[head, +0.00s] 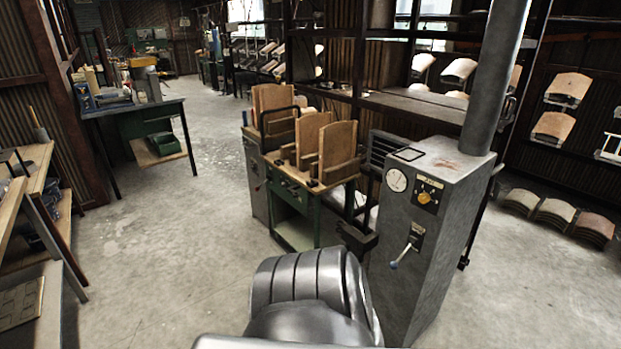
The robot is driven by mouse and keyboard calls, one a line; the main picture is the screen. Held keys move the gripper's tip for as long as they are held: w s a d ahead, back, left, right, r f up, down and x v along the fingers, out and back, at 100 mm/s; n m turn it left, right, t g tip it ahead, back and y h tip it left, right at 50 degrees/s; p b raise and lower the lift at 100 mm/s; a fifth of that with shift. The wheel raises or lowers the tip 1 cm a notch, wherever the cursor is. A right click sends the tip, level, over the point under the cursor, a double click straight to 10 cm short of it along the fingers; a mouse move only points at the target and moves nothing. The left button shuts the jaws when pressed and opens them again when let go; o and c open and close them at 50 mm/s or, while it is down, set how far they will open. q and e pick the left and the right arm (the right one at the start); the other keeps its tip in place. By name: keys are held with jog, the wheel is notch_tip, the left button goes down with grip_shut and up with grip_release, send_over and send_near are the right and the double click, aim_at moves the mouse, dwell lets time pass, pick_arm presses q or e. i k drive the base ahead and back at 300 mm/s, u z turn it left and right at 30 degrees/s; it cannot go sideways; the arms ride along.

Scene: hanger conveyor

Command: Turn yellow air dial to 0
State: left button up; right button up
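The yellow air dial (427,194) is on the upper front of a grey metal cabinet (440,275), right of centre. It shows yellow on a dark square plate. It is too small for me to read its numbers or setting. A round white gauge (396,180) is just left of the dial. A lever (403,252) with a pale blue tip sits below them, angled down to the left. Neither of my grippers is in view. A grey part of my own arm fills the bottom centre, in front of the cabinet's lower left.
A thick grey pipe (498,75) rises from the cabinet top. A green-framed bench (290,206) with wooden chair-like pieces stands left of the cabinet. Shelves with curved boards are behind and right. The concrete floor (180,245) on the left is clear.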

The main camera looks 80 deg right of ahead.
aim_at(424, 198)
jog(key=z, duration=3.75)
jog(key=k, duration=0.4)
jog(key=z, duration=0.85)
jog(key=i, duration=0.5)
